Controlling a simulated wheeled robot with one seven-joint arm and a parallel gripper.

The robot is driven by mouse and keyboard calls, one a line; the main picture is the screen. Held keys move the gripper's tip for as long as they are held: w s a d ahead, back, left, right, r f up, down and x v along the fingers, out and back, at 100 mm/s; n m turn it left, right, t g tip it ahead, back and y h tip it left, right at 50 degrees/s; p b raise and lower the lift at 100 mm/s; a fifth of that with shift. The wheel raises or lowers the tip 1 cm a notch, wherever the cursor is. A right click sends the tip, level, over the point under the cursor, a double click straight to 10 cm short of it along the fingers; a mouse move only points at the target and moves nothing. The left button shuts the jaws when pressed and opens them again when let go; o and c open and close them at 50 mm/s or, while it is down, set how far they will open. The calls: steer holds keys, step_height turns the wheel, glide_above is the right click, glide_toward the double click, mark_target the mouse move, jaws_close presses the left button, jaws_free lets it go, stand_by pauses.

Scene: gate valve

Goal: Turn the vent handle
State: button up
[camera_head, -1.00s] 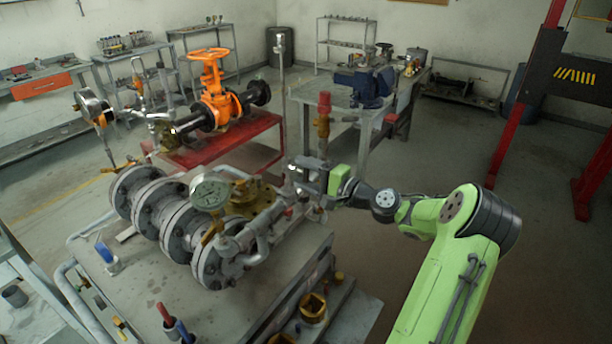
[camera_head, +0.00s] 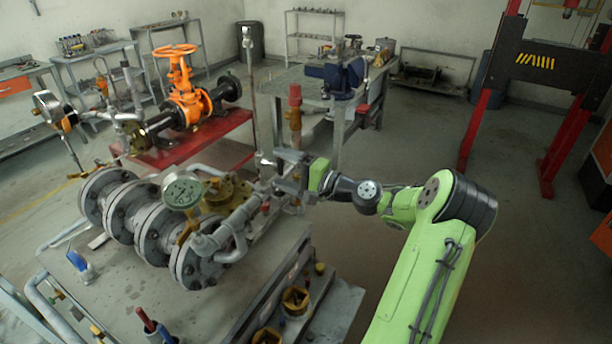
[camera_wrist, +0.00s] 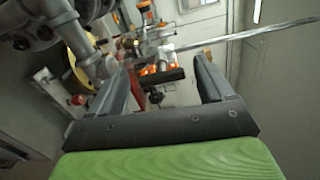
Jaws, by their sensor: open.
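The valve assembly (camera_head: 160,232), a row of grey flanged bodies with a round gauge (camera_head: 183,191) and pipework, sits on the grey bench. My gripper (camera_head: 274,167) is at the right end of this pipework, beside the upright brass fitting with a red top (camera_head: 295,96). I cannot make out the vent handle for certain; the gripper may cover it. In the wrist view my gripper (camera_wrist: 165,72) has its two fingers apart. Grey pipework (camera_wrist: 95,62) lies close by the left finger, and a thin metal rod (camera_wrist: 250,34) runs beyond the fingertips. I see nothing clearly held.
An orange handwheel valve (camera_head: 180,85) stands on a red table behind. A bench with a blue vise (camera_head: 335,76) is at the back. Brass fittings (camera_head: 295,299) lie low at the bench's right side. Floor at right is clear up to a red and black lift (camera_head: 530,65).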

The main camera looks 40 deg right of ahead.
steer(key=v, duration=1.4)
steer(key=w+a+f+n+g, duration=0.2)
steer(key=a+n+g, duration=0.25)
steer(key=a, duration=0.55)
steer(key=w+a+f+n+g, duration=0.1)
steer(key=w+a+n+g, duration=0.25)
steer(key=a+g, duration=0.45)
steer(key=s+a+r+n+h, duration=0.2)
steer(key=s+a+n+h, duration=0.25)
steer(key=s+a, duration=0.6)
steer(key=s+r+n+t+h, duration=0.1)
steer(key=s+n, duration=0.1)
steer(key=s, duration=0.7)
steer(key=shift+r+n, duration=0.35)
steer(key=shift+r, duration=0.05)
